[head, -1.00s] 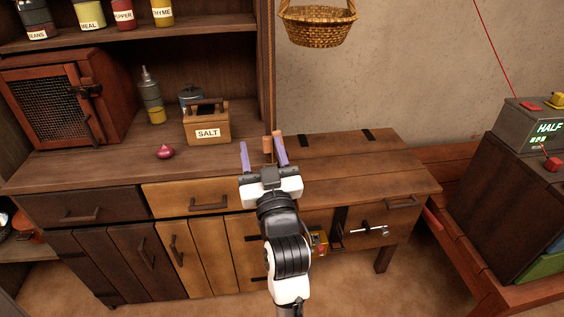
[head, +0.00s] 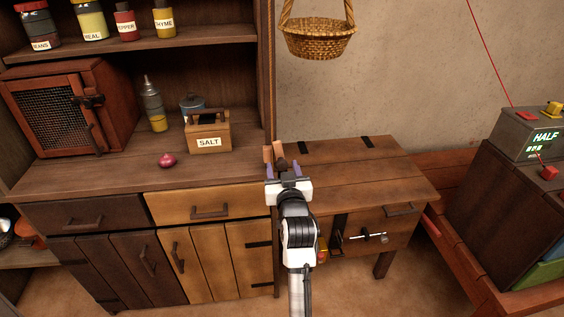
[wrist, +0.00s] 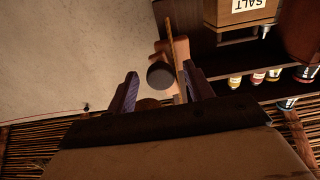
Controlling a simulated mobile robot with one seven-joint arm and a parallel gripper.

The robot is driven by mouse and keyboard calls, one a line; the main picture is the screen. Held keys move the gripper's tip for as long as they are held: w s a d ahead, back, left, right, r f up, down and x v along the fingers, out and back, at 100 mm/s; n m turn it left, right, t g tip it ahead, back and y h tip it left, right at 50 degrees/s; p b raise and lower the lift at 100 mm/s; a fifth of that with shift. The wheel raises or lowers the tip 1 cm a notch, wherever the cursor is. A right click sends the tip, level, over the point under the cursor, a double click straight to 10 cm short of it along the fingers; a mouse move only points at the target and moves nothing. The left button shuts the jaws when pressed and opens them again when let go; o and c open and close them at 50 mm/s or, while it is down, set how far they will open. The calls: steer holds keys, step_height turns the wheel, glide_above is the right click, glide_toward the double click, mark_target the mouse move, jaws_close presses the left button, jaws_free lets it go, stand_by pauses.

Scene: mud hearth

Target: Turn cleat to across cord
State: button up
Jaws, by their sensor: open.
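The wooden cleat (head: 278,149) is at the lower right post of the shelf unit, light brown with a darker round end facing me. It also shows in the wrist view (wrist: 181,50), with the dark round end (wrist: 160,75) between my fingers. The thin cord (head: 270,70) runs down the post and passes by the cleat in the wrist view (wrist: 170,38). My gripper (head: 284,170) is open, its two purple fingers (wrist: 162,88) pointing at the cleat, one on each side. I cannot tell whether they touch it. The fingers hide part of the cleat in the head view.
A salt box (head: 209,135) and a red onion (head: 167,160) sit on the counter at left. A wicker basket (head: 318,40) hangs above. The wooden side table (head: 360,165) at right has a clear top. A grey box marked HALF (head: 530,130) stands far right.

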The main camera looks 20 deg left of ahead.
steer(key=shift+x, duration=0.9)
steer(key=shift+c, duration=0.3)
steer(key=c, duration=0.9)
